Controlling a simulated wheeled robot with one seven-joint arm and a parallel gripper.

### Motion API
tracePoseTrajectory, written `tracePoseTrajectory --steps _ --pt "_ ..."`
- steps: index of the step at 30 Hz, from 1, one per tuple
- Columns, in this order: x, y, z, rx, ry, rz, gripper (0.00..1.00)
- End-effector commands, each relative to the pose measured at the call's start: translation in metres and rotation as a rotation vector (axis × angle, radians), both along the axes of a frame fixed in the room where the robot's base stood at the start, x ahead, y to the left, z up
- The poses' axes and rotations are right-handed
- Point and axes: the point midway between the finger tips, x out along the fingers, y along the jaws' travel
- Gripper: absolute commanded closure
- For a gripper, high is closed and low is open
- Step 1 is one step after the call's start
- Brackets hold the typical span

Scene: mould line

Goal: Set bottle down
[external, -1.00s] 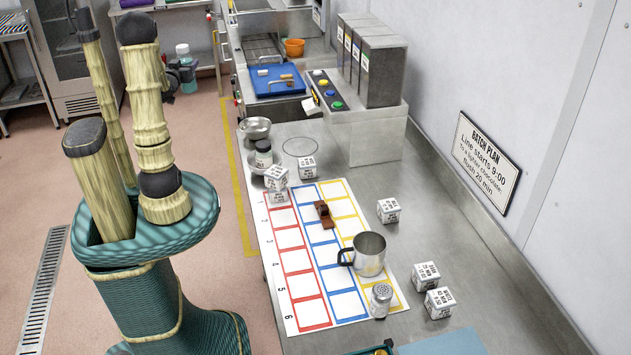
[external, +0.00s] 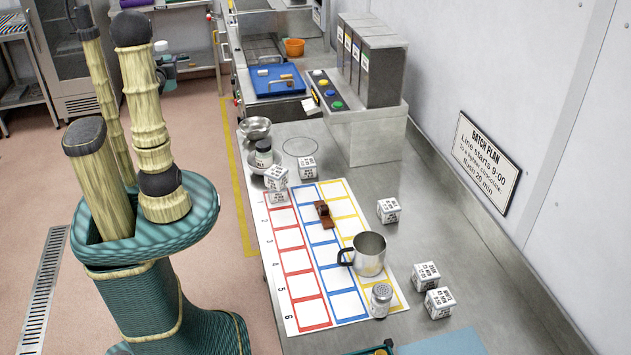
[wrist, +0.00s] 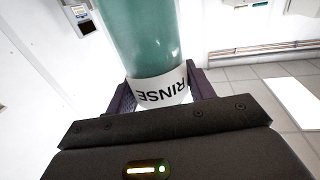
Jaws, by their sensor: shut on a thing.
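The bottle (wrist: 145,45) is teal with a white label band reading RINSE, which appears upside down in the wrist view. My gripper (wrist: 162,92) is shut on it, with a dark finger on each side of the label. In the external view the bottle's white top (external: 161,47) shows just right of my arm. My gripper there is mostly hidden behind the arm. The bottle is held left of the steel worktable, against a background of floor and back shelving. Its far end runs out of the wrist view.
The steel worktable (external: 410,245) carries a colour-grid sheet (external: 288,238), a metal mug (external: 369,254), a shaker (external: 381,301), several printed cubes and small bowls. A blue tray (external: 262,88) lies farther back. Red floor is open beside the table.

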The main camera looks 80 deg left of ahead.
Motion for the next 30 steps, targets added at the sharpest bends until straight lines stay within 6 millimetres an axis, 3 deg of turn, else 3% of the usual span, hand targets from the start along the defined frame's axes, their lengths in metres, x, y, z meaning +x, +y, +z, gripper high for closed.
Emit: tracePoseTrajectory --steps 20,23,30 --pt "0.0 0.0 0.004 0.005 0.0 -0.001 0.8" --pt "0.001 0.0 0.013 0.007 0.0 -0.002 0.8" --pt "0.001 0.0 0.054 0.01 -0.001 -0.003 0.8"
